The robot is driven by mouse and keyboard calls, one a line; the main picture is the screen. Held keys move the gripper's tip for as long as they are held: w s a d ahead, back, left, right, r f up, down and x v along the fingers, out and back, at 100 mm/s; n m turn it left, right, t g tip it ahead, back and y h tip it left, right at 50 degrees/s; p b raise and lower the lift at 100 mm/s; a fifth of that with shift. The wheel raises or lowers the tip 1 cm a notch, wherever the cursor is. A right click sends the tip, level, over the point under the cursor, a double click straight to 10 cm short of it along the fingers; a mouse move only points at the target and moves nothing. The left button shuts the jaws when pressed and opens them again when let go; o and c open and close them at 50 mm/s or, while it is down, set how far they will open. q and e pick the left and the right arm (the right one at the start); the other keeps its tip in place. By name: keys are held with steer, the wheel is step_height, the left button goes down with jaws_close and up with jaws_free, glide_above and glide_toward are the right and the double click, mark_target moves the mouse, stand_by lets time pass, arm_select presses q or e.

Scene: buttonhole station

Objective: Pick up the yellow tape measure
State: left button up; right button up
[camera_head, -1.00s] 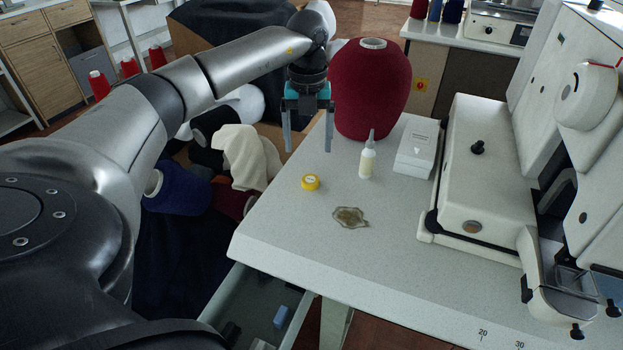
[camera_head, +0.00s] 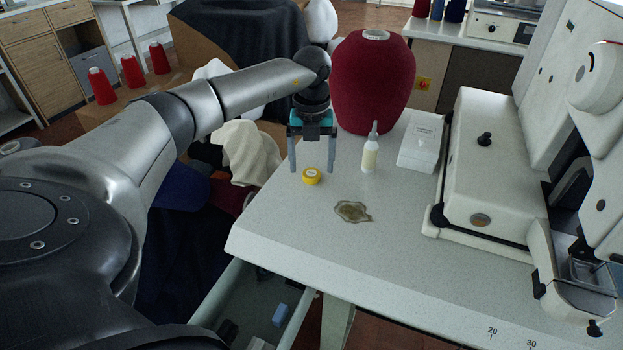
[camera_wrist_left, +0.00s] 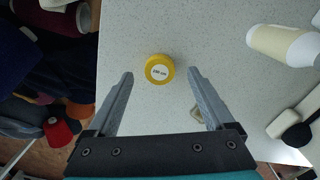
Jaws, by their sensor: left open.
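The yellow tape measure (camera_head: 311,176) is a small round disc with a white label, lying flat on the light speckled table (camera_head: 280,235) near its left edge. My left gripper (camera_head: 312,170) is open, pointing down, with its two fingers above the tape measure, one to each side in the head view. In the left wrist view the tape measure (camera_wrist_left: 159,69) shows whole, just beyond the fingertips and between their lines. Nothing is between the fingers (camera_wrist_left: 160,76). My right gripper is not in view.
A white bottle (camera_head: 370,152) stands right of the tape measure, with a white box (camera_head: 421,140) beside it. A big red thread cone (camera_head: 372,85) stands behind. A sewing machine (camera_head: 490,170) fills the right. An open drawer (camera_head: 262,310) is below.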

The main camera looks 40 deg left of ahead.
arm_select(q)
steer(key=shift+f, duration=0.9)
jaws_close()
steer(key=shift+r, duration=0.2)
